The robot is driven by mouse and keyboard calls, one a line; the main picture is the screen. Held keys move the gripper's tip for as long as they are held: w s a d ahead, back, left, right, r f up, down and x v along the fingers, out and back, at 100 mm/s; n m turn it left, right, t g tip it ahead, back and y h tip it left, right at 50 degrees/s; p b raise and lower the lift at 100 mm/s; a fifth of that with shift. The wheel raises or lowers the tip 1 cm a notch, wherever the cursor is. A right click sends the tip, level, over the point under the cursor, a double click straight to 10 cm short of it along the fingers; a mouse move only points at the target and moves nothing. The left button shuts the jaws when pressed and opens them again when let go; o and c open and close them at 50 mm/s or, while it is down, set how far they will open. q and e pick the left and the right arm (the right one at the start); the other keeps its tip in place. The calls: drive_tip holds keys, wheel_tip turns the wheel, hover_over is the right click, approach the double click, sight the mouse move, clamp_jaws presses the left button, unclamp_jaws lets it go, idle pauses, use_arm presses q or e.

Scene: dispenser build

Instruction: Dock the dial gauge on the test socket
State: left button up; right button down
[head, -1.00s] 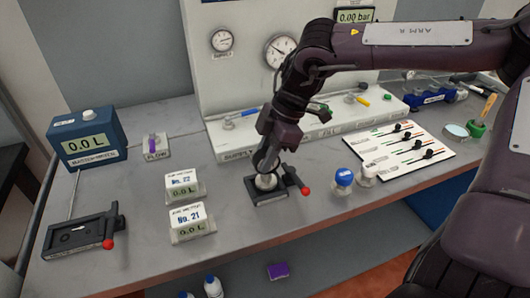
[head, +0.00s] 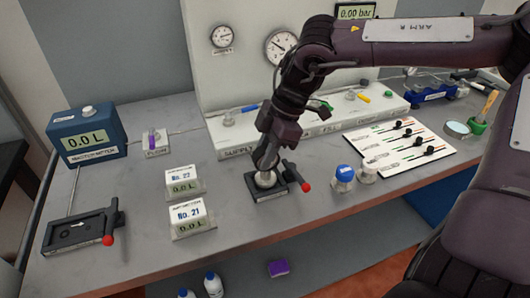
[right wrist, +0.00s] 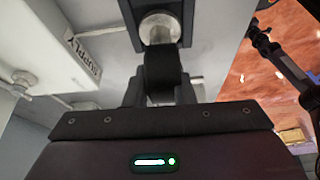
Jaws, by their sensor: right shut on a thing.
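My right gripper (head: 265,168) points down over a black block with a red-knobbed lever, which looks like the test socket (head: 262,196). It is shut on a round silver piece (head: 265,180), probably the dial gauge, at the top of the block. The right wrist view also shows the round piece (right wrist: 159,28) against the dark block (right wrist: 186,12), beyond the fingers (right wrist: 160,75). The gauge's face is not visible, and I cannot tell whether the gauge is fully seated.
A supply panel (head: 222,90) with two mounted gauges stands behind. Another red-knobbed black fixture (head: 80,231) lies at left.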

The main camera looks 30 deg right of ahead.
drive_tip(key=shift+f+b, duration=0.5)
drive_tip(key=shift+f, duration=0.1)
idle(0.6)
drive_tip(key=c, duration=1.5)
unclamp_jaws()
drive_tip(key=p+v, duration=0.9)
drive_tip(key=v, duration=0.2)
drive_tip(key=shift+r, duration=0.1)
